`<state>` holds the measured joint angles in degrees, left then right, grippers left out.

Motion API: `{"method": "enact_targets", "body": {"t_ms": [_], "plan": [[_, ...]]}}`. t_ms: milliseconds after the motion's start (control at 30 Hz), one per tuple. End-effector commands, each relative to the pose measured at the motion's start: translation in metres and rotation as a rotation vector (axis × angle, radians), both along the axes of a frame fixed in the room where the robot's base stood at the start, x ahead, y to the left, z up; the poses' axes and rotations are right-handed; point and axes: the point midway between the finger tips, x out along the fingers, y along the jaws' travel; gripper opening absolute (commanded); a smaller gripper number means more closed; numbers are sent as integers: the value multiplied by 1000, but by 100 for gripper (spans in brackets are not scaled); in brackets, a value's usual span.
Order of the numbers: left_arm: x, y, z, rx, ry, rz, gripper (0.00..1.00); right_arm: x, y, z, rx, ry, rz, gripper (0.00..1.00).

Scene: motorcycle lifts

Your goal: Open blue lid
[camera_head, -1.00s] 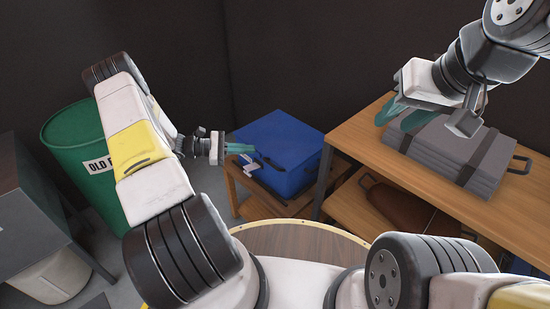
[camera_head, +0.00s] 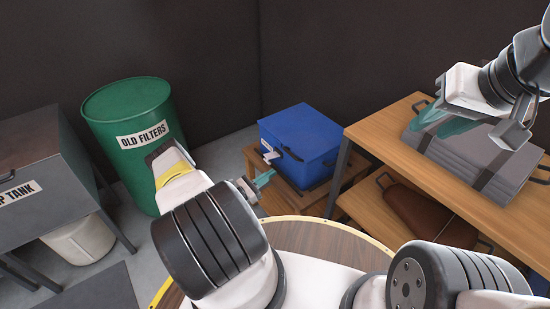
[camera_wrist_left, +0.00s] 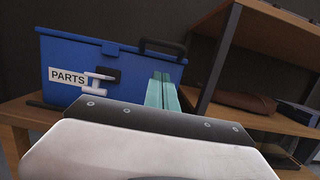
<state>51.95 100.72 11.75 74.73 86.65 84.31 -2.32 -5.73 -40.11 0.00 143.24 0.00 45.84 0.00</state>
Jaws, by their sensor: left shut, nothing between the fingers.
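The blue box with its blue lid (camera_head: 301,130) stands on a low wooden stand, and the lid looks closed. My left gripper (camera_head: 265,179) is shut and empty, in front of and below the box's front side. Its teal fingers (camera_wrist_left: 162,92) overlap the box front in the left wrist view, right of the latch; whether they touch it I cannot tell. My right gripper (camera_head: 438,122) is at the upper right, its fingers seeming slightly apart above a grey case.
A wooden shelf table (camera_head: 385,142) stands right of the box, with a grey case (camera_head: 470,160) on top and a brown bag (camera_head: 425,212) below. A green OLD FILTERS barrel (camera_head: 130,110) and a grey tank (camera_head: 40,180) are at the left.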

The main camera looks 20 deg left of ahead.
Motion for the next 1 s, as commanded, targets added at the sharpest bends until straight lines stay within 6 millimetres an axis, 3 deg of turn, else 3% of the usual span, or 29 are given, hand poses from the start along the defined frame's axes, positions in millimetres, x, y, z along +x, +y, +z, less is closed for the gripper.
{"method": "enact_targets", "body": {"t_ms": [200, 333, 533, 1000], "plan": [[36, -29, 10, 1, -2, -4, 0, 0, 0, 0, 0, 0, 0, 36], [45, -34, 28, 1, -1, -3, 0, 0, 0, 0, 0, 0, 0, 36], [52, -40, 41, 0, 0, -2, 0, 0, 0, 0, 0, 0, 0, 36], [53, -40, 44, 3, 2, -1, 0, 0, 0, 0, 0, 0, 0, 36]]}}
